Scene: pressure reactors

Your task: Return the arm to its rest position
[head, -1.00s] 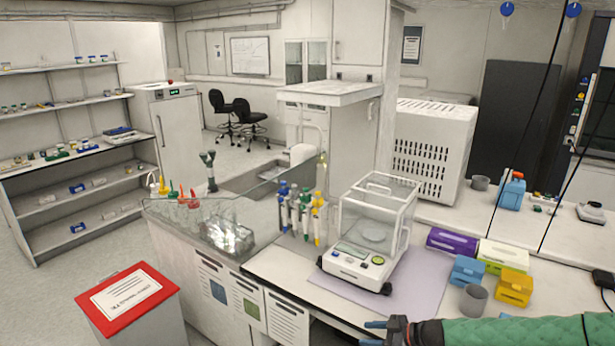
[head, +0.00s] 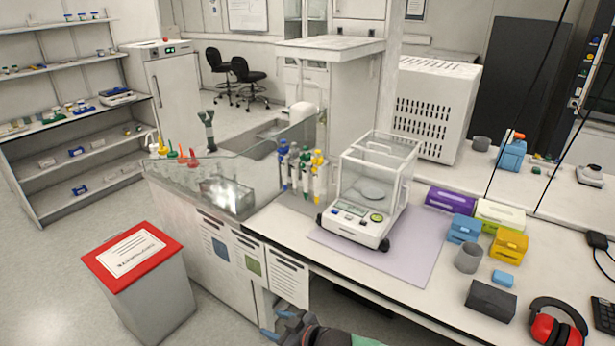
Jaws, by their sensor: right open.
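My right gripper (head: 279,329) shows at the bottom edge of the head view, in front of the bench's front edge and below the balance. Its blue-tipped fingers are apart and I see nothing between them. A short piece of my right arm in a green sleeve shows beside it at the bottom. The rest of that arm is out of the picture. My left gripper is not in view.
The bench (head: 376,276) carries a glass-walled balance (head: 371,190), a pipette stand (head: 302,172), small boxes (head: 508,244), a grey cup (head: 468,258) and red ear defenders (head: 557,325). A red-lidded bin (head: 133,257) stands left, with open floor around it.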

